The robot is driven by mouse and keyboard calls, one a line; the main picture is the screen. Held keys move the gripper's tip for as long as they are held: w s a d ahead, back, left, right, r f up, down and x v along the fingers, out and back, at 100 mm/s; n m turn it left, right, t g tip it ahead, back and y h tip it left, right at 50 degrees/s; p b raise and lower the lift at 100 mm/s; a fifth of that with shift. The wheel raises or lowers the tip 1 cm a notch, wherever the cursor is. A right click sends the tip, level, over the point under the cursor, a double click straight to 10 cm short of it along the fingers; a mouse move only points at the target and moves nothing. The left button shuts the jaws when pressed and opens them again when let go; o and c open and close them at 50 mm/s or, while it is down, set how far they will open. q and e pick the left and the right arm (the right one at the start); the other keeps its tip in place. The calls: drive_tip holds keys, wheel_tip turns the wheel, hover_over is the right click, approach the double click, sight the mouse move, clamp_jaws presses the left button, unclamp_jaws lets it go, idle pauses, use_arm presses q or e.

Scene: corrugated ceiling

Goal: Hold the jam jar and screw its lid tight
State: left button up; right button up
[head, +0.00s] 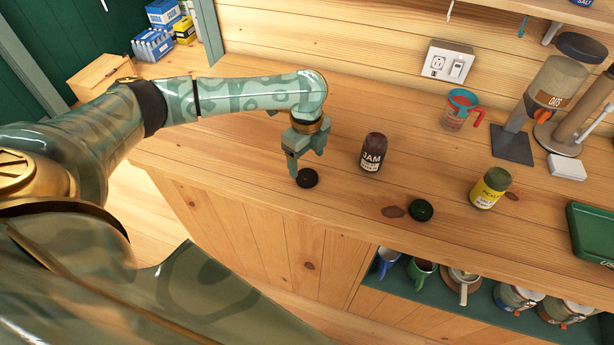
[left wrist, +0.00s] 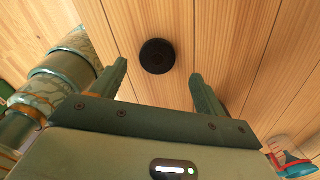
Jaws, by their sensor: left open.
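The dark red jam jar (head: 373,155), labelled JAM, stands upright on the wooden counter in the head view, right of my left gripper and apart from it. A round black lid (head: 307,178) lies flat on the counter near its front edge. My left gripper (head: 303,163) points down just above and behind this lid, open and empty. In the left wrist view the black lid (left wrist: 157,56) lies just beyond the spread fingertips (left wrist: 160,75), nearer the left finger. My right gripper is in neither view.
A yellow-labelled jar (head: 490,188) and a dark green lid (head: 421,211) are on the counter to the right. A red-handled measuring cup (head: 460,109), an oats dispenser (head: 552,90) and a green tray (head: 592,232) stand further off.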

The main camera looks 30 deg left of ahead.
sight(307, 177)
use_arm(q)
drive_tip(key=f+b, duration=0.1)
drive_tip(key=f, duration=0.1)
drive_tip(key=f+b, duration=0.1)
drive_tip(key=f, duration=0.2)
drive_tip(key=shift+s+d+f, duration=0.15)
drive_tip(key=shift+s, duration=0.05)
drive_tip(key=c, duration=1)
